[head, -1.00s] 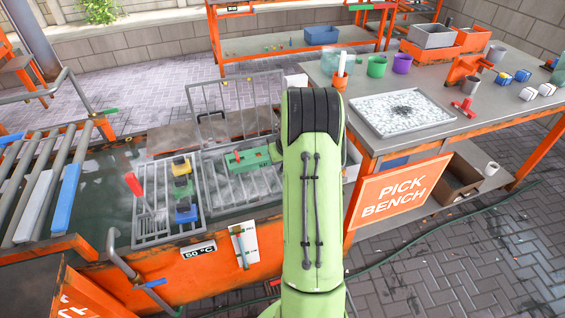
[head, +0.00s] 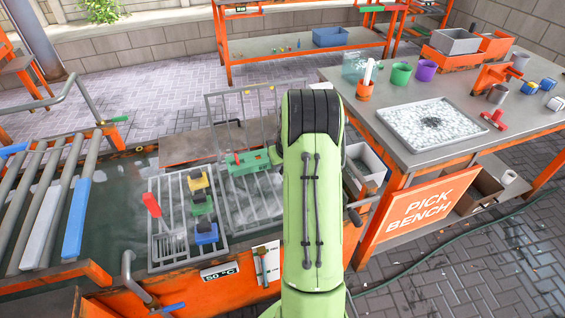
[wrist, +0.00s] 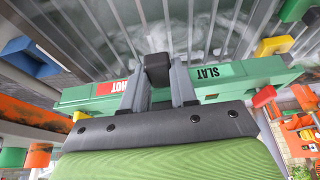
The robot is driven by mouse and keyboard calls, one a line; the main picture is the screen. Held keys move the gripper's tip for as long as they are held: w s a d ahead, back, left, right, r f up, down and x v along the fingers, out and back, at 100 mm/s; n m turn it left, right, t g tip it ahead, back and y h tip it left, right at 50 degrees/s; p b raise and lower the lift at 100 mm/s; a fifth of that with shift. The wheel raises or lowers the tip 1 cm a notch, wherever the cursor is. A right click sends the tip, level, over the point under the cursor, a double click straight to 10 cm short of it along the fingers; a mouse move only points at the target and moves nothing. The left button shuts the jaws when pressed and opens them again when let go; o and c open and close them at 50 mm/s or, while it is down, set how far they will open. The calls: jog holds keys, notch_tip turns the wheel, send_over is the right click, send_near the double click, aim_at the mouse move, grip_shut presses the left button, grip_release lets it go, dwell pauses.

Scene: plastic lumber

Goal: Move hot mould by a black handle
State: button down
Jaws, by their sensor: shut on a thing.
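The hot mould (head: 254,161) is a long green bar. In the wrist view it (wrist: 228,85) carries a red "HOT" label and a green "SLAT" label. My gripper (wrist: 160,88) is shut on its black handle (wrist: 158,66), midway along the bar. In the head view my green arm hides the gripper and the mould's right part. The mould is over the far part of a grey wire rack (head: 252,203) in a water tank; how high it is held is unclear.
A rack (head: 172,256) to the left holds yellow, green and blue blocks; a red handle (head: 151,204) stands there. A raised wire grid (head: 222,103) stands behind the mould. Rollers (head: 32,200) lie left. The pick bench (head: 440,190) stands right.

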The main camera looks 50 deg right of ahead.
jog(key=shift+s+d+f, duration=0.15)
jog(key=shift+s+f, duration=0.05)
jog(key=shift+f, duration=0.25)
jog(key=shift+f+b, duration=1.25)
jog(key=shift+f, duration=0.95)
notch_tip(320, 180, down, 7)
jog(key=b, duration=0.6)
jog(key=shift+r, duration=0.1)
jog(key=shift+s+f+b, duration=0.1)
jog(key=shift+f+b, duration=0.5)
jog(key=shift+b, duration=0.15)
jog(key=c, duration=0.8)
grip_release()
jog(key=shift+o, duration=0.7)
jog(key=shift+s+f, duration=0.1)
jog(key=shift+f, duration=0.05)
jog(key=shift+o, duration=1.2)
